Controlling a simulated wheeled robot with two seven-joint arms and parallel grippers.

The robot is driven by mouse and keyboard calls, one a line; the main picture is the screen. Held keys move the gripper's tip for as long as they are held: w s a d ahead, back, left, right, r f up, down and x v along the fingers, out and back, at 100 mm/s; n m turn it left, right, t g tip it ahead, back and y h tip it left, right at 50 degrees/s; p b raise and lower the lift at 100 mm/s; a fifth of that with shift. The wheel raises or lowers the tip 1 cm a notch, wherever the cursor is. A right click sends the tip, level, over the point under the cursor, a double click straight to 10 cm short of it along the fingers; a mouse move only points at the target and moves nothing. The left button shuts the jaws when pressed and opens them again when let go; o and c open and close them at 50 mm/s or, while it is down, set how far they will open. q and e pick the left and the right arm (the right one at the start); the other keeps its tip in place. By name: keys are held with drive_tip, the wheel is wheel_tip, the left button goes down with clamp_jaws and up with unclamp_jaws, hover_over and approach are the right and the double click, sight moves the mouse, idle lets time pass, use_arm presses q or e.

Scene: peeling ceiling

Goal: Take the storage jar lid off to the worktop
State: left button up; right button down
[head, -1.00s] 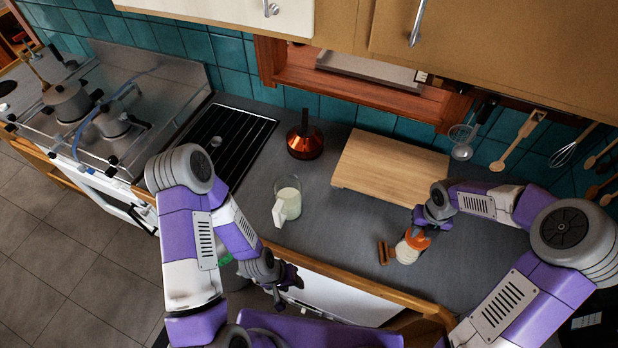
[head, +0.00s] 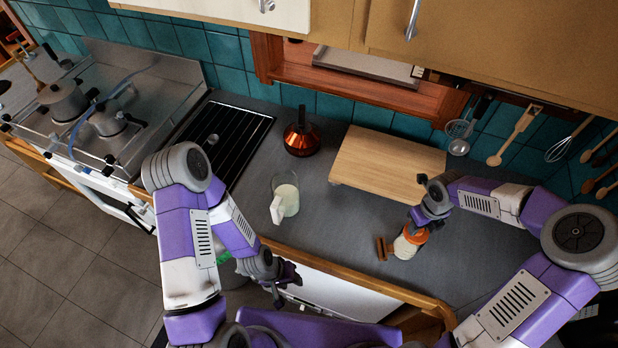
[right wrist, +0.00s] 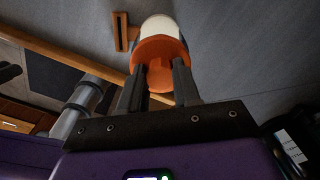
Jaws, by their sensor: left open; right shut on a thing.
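The storage jar (head: 405,248) stands on the grey worktop near its front edge, pale with an orange lid (head: 415,236). In the right wrist view the orange lid (right wrist: 160,58) sits at the fingertips, with the white jar body (right wrist: 160,28) beyond it. My right gripper (head: 418,226) is shut on the lid, one finger on each side. Whether the lid is still seated on the jar or slightly apart is hard to tell. My left gripper (head: 284,285) is open and empty, in front of the worktop's front edge.
A glass jug (head: 285,195) with pale contents, a copper pot (head: 302,137) and a wooden board (head: 388,165) stand on the worktop (head: 335,225). Bare worktop lies between jug and jar, and right of the jar.

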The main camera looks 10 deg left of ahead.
drive_tip(key=shift+s+d+f, duration=0.1)
drive_tip(key=shift+s+f, duration=0.2)
drive_tip(key=shift+f, duration=0.1)
drive_tip(key=c, duration=0.7)
unclamp_jaws()
drive_tip(key=m+b, duration=0.1)
drive_tip(key=m, duration=0.3)
drive_tip(key=shift+f+m, duration=0.1)
drive_tip(key=shift+m, duration=1.2)
